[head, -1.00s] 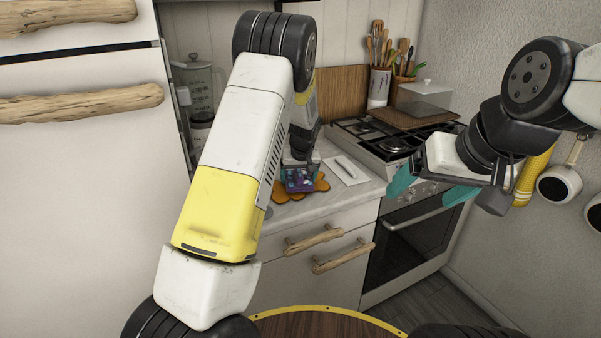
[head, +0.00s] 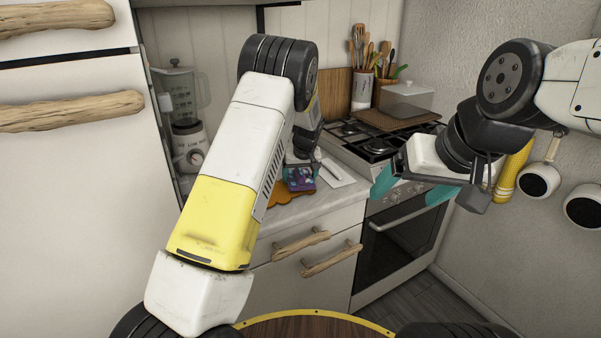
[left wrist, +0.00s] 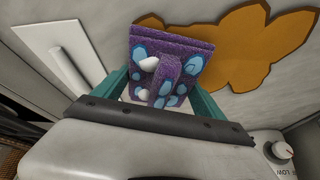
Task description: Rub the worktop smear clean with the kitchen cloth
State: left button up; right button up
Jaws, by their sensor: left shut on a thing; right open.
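The kitchen cloth (head: 299,181), purple with blue spots, is in my left gripper (head: 301,166). In the left wrist view the folded cloth (left wrist: 168,62) sits between the teal fingers of that gripper (left wrist: 160,88), which are shut on it. The smear (head: 287,197) is a flat orange-brown blotch on the worktop (head: 318,204). The cloth is over or beside its back right part; whether it touches the worktop is unclear. In the wrist view the smear (left wrist: 255,42) spreads behind and right of the cloth. My right gripper (head: 412,190) is open and empty, in front of the stove.
A white slab with a rod (head: 340,174) lies right of the cloth. A blender (head: 188,125) stands at the back left. The stove (head: 380,145), with a clear box (head: 407,98) and utensil pot (head: 363,88) behind, is on the right. The front worktop strip is clear.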

pick_arm(q)
jog(key=shift+w+d+f, duration=0.1)
jog(key=shift+w+d, duration=0.3)
jog(key=shift+d, duration=0.25)
jog(key=shift+w+d, duration=0.4)
jog(key=shift+d, duration=0.2)
jog(key=shift+s+a, duration=0.65)
jog(key=shift+a, duration=0.4)
jog(key=shift+s+a, duration=0.7)
jog(key=shift+a, duration=0.3)
jog(key=shift+s+a, duration=0.65)
jog(key=shift+a, duration=0.4)
jog(key=shift+s+a+f, duration=0.1)
jog(key=shift+s+a, duration=0.6)
jog(key=shift+a, duration=0.3)
jog(key=shift+s+a+r, duration=0.1)
jog(key=shift+s+a, duration=0.6)
jog(key=shift+a, duration=0.35)
jog(key=shift+s+a+f, duration=0.1)
jog(key=shift+s+a, duration=0.6)
jog(key=shift+a, duration=0.3)
jog(key=shift+s+a, duration=0.5)
jog(key=shift+a, duration=0.25)
jog(key=shift+s+a, duration=0.5)
jog(key=shift+a, duration=0.2)
jog(key=r, duration=0.4)
jog(key=shift+w+d+r, duration=0.15)
jog(key=shift+w+r, duration=0.05)
jog(key=shift+r, duration=1.05)
jog(key=shift+r, duration=0.1)
